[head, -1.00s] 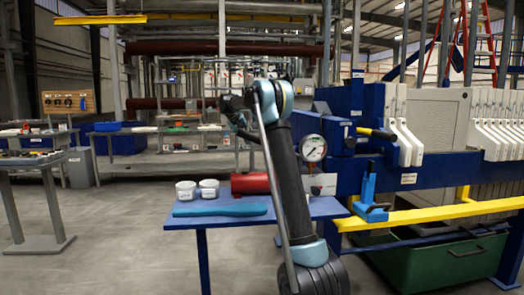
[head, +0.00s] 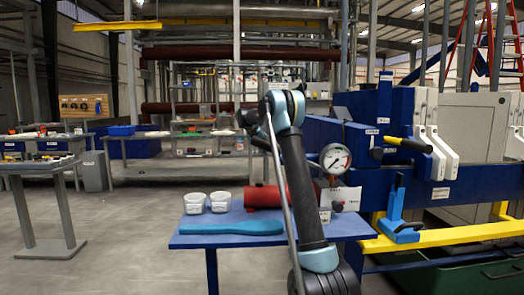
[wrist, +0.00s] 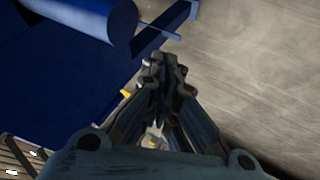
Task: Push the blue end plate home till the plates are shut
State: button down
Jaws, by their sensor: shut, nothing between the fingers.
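The blue end plate (head: 401,112) stands upright on the blue press frame at the right of the head view. White-edged plates (head: 431,135) stand just right of it. A wide space with a grey plate face (head: 475,125) lies beyond them, before further plates at the right edge. My gripper (wrist: 156,65) is shut and empty in the wrist view, with grey floor to its right and blue metal to its left. In the head view it is mostly hidden behind my arm, left of the end plate. I see no contact with the plate.
A blue side table (head: 205,241) holds white tubs (head: 194,203), a red cylinder (head: 263,196) and a blue paddle-like tool (head: 232,228). A pressure gauge (head: 335,158), a yellow-tipped handle (head: 408,145) and a yellow rail (head: 435,236) are near the press.

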jog(key=w+d+f, duration=0.1)
jog(key=d+f, duration=0.2)
jog(key=d, duration=0.3)
jog(key=shift+w+d+f, duration=0.15)
jog(key=shift+w+f, duration=0.15)
